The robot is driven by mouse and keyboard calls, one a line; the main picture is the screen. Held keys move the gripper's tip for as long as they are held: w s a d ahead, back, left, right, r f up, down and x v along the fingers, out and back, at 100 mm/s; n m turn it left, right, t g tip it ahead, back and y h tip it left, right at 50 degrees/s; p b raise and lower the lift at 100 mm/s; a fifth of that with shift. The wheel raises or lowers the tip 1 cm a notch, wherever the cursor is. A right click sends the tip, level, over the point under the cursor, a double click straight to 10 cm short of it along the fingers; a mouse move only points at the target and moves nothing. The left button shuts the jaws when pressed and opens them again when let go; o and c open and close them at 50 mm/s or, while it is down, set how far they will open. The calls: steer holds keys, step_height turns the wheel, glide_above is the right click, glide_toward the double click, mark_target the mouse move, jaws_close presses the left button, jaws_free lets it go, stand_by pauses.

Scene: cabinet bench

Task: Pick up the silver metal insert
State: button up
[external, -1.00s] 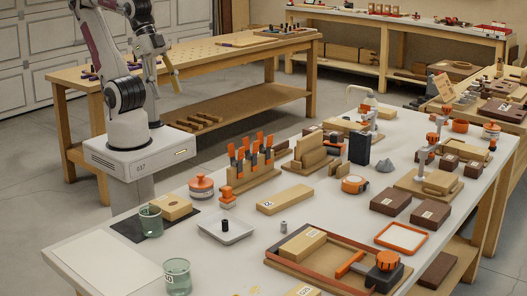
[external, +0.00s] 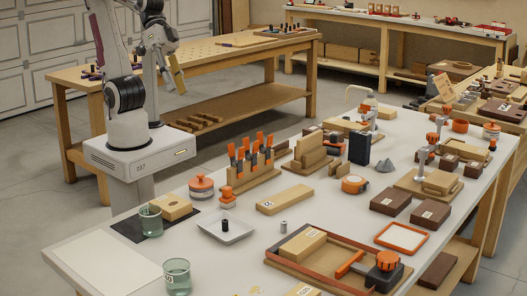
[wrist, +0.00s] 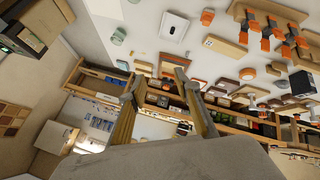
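The silver metal insert (external: 283,227) is a small grey cylinder standing upright on the white bench top, to the right of a shallow white tray (external: 239,233). I cannot pick the insert out surely in the wrist view; the tray (wrist: 174,26) shows there near the top. My gripper (external: 180,84) is high up at the upper left in the external view, far from the insert and not over it. In the wrist view my gripper (wrist: 158,80) has its two tan fingers spread apart with nothing between them.
A black peg (external: 225,225) stands in the tray. Near the insert are a labelled wooden block (external: 284,199) and an orange-and-wood framed board (external: 330,277). Orange clamps (external: 250,158) stand in a rack behind. Glass beakers (external: 177,277) stand toward the front left. Bare bench surrounds the insert.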

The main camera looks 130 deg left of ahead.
steer(key=w+d+r+n+t+h, duration=0.1)
steer(key=w+d+r+n, duration=0.15)
steer(key=w, duration=0.35)
steer(key=w+d+r+n+t, duration=0.1)
steer(key=w+d+n, duration=0.15)
steer(key=w, duration=0.35)
steer(key=w+f+n+t+y, duration=0.2)
steer(key=w+n, duration=0.6)
steer(key=w, duration=0.3)
steer(key=w+f+n+t+y, duration=0.1)
steer(key=w+f+n, duration=0.2)
steer(key=w+n, duration=0.7)
steer(key=n+g+y, duration=0.7)
steer(key=n+y, duration=0.5)
steer(key=n, duration=0.9)
glide_toward(284, 227)
steer(key=shift+w+a+r, duration=0.1)
steer(key=shift+w+a, duration=0.25)
steer(key=shift+a, duration=0.2)
steer(key=shift+w+a+r, duration=0.15)
steer(key=shift+w+a, duration=0.25)
steer(key=shift+a, duration=0.15)
steer(key=shift+s+f+n, duration=0.4)
steer(key=shift+s, duration=0.05)
